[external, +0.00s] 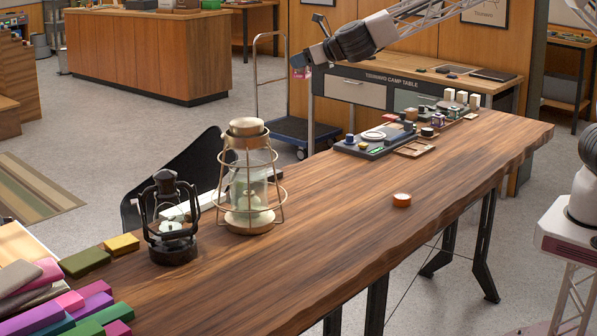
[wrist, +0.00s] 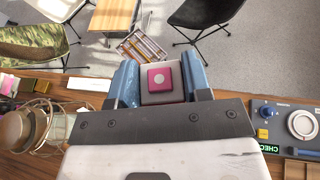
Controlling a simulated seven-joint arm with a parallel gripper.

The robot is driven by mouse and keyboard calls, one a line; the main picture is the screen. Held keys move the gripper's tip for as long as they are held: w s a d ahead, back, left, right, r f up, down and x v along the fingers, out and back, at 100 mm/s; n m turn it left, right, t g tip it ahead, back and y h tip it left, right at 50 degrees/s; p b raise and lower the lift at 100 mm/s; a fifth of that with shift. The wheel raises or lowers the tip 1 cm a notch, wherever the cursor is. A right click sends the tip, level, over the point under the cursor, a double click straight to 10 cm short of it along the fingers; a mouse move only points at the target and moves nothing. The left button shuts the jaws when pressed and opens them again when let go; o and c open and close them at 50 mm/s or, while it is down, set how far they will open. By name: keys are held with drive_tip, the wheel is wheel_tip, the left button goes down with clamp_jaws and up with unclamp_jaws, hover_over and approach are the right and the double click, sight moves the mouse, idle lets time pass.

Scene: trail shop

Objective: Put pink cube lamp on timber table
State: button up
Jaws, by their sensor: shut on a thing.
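My gripper (external: 303,66) is at the upper middle of the external view, raised above the timber table (external: 345,225). It is shut on the pink cube lamp (wrist: 160,78), which has a white dot on its pink face. In the wrist view the lamp sits between the two blue fingers, with floor showing beyond it. In the external view the lamp (external: 300,73) is small and partly hidden by the fingers. The lamp touches nothing but my gripper. It appears out past the table's far edge.
A brass lantern (external: 247,180) and a dark lantern (external: 170,215) stand on the table's left part. Coloured folded cloths (external: 70,310) fill the near left corner. Trays of small goods (external: 385,137) lie at the far end.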

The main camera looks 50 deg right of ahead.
drive_tip(key=s+a+f+n+y, duration=0.1)
drive_tip(key=s+a, duration=1.2)
drive_tip(key=a, duration=0.4)
drive_tip(key=s+a+f+n+y, duration=0.1)
drive_tip(key=s+a, duration=1.2)
drive_tip(key=a, duration=0.4)
wheel_tip(320, 180, down, 23)
drive_tip(key=shift+a+r, duration=0.15)
drive_tip(key=shift+a, duration=0.2)
drive_tip(key=shift+a, duration=0.1)
drive_tip(key=shift+w+a+f, duration=0.25)
drive_tip(key=shift+w+a, duration=1.15)
drive_tip(key=shift+a, duration=0.85)
drive_tip(key=shift+w+a+f, duration=0.25)
drive_tip(key=shift+w+a, duration=1.1)
drive_tip(key=shift+a, duration=0.9)
drive_tip(key=shift+w+a+f, duration=0.25)
drive_tip(key=shift+w+a, duration=1.15)
drive_tip(key=shift+a, duration=0.85)
drive_tip(key=shift+f, duration=1.75)
